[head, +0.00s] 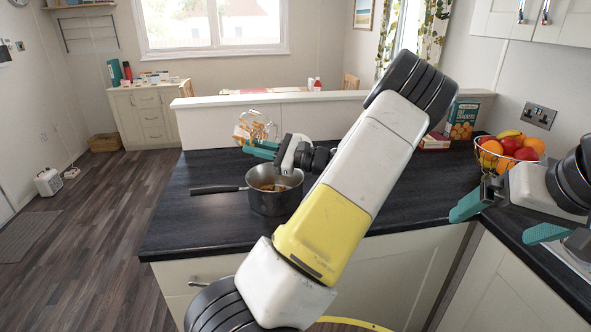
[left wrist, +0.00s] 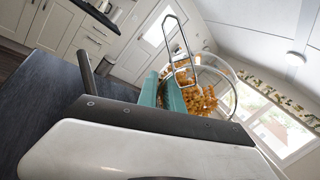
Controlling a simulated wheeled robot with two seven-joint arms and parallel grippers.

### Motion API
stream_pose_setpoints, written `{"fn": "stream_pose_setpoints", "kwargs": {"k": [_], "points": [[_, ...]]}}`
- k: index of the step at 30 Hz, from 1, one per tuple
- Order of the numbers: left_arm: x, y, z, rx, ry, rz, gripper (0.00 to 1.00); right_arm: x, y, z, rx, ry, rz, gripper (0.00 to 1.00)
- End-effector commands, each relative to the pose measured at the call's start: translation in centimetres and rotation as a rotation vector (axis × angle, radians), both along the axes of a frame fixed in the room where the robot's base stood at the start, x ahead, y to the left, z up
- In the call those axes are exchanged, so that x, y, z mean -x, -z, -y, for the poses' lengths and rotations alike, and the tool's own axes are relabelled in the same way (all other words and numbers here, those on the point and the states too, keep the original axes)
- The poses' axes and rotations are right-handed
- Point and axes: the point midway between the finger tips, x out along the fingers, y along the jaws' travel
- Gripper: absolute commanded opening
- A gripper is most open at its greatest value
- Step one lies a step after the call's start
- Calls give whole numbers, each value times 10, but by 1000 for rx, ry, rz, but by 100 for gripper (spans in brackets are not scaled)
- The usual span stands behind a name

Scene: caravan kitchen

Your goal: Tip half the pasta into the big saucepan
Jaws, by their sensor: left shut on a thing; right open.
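The big saucepan (head: 276,204) is dark grey and stands upright on the dark worktop, its long handle pointing left. Some orange-brown pasta (head: 272,187) lies inside it. My left gripper (head: 262,149) is shut on a clear jar (head: 256,126) with a wire clip, above and behind the pan. The jar looks tilted. In the left wrist view orange pasta (left wrist: 203,101) shows inside the jar, beyond the teal fingers (left wrist: 170,92). I cannot tell whether any is falling. My right gripper (head: 506,218) is open and empty over the worktop at the right.
A wire fruit bowl (head: 508,152) stands at the right, with a teal cracker box (head: 463,120) behind it. The worktop (head: 185,222) left of the pan is clear.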

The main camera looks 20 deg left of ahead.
Motion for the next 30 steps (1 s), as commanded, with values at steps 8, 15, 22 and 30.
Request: {"fn": "stream_pose_setpoints", "kwargs": {"k": [8,15,22,30], "points": [[0,-2,0,-20,-1,5,0,0,0,0,0,0,0,100],[0,-2,1,-35,-1,7,0,0,0,0,0,0,0,100],[0,-2,1,-48,-1,8,0,0,0,0,0,0,0,100],[0,-3,2,-64,-1,11,0,0,0,0,0,0,0,100]]}}
